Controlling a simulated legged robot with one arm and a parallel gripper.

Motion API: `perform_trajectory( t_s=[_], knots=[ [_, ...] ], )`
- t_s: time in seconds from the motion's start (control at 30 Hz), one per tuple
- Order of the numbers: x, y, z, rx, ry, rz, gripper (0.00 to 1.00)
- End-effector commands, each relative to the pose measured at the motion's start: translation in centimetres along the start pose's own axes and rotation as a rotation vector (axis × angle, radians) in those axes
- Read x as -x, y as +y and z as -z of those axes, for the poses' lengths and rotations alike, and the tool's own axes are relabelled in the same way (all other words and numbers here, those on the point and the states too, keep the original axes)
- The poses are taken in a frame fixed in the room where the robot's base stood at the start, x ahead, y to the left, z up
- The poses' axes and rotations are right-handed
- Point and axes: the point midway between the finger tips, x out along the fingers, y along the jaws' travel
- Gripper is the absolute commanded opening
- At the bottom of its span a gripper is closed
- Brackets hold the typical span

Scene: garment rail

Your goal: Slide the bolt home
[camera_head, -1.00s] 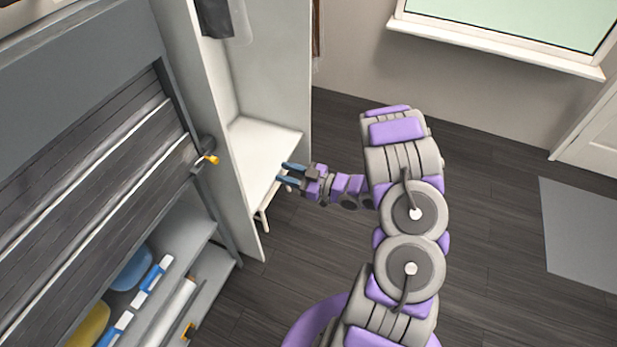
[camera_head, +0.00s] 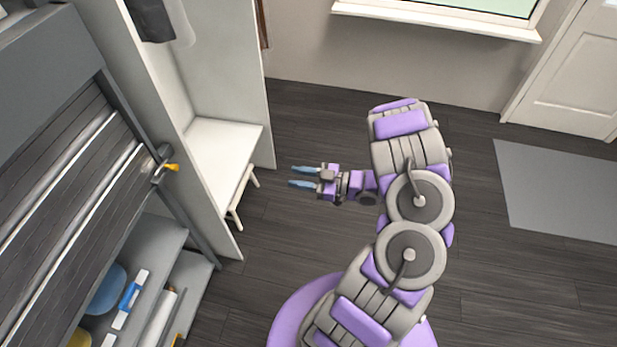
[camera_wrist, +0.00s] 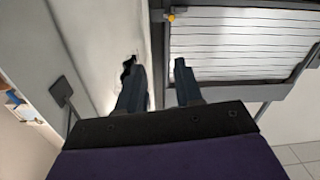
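The bolt (camera_head: 159,168) is a small dark fitting with a yellow knob (camera_head: 174,167) at the right edge of the grey slatted shutter (camera_head: 75,170). The yellow knob also shows near the top of the wrist view (camera_wrist: 171,17), beyond the fingers. My gripper (camera_head: 290,177) is open and empty, with its two blue fingers apart. It is over the floor to the right of the bolt, well clear of it. The wrist view shows the dark fingers (camera_wrist: 158,85) with a gap between them. How far the bolt is slid cannot be told.
A white partition (camera_head: 150,110) stands between the shutter and an alcove with a white bench (camera_head: 222,150). Below the shutter, a grey shelf (camera_head: 165,240) holds a blue round item (camera_head: 107,290) and other items. Dark floor (camera_head: 285,225) is open around my gripper.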

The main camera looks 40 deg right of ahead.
Motion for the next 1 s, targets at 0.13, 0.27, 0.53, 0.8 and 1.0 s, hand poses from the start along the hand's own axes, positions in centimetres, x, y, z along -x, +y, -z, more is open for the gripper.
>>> perform_trajectory(
  t_s=[0.13, 0.27, 0.53, 0.8, 1.0],
  knots=[
    [1.5, 0.0, 0.0, 0.0, -0.001, -0.001, 0.35],
    [2.2, 0.0, 0.0, 0.0, -0.001, 0.0, 0.35],
    [2.4, 0.0, 0.0, 0.0, -0.001, 0.001, 0.35],
    [2.4, 0.0, 0.0, 0.0, 0.0, 0.001, 0.35],
    [2.2, 0.5, -0.3, 0.014, -0.034, -0.001, 0.35]
  ],
)
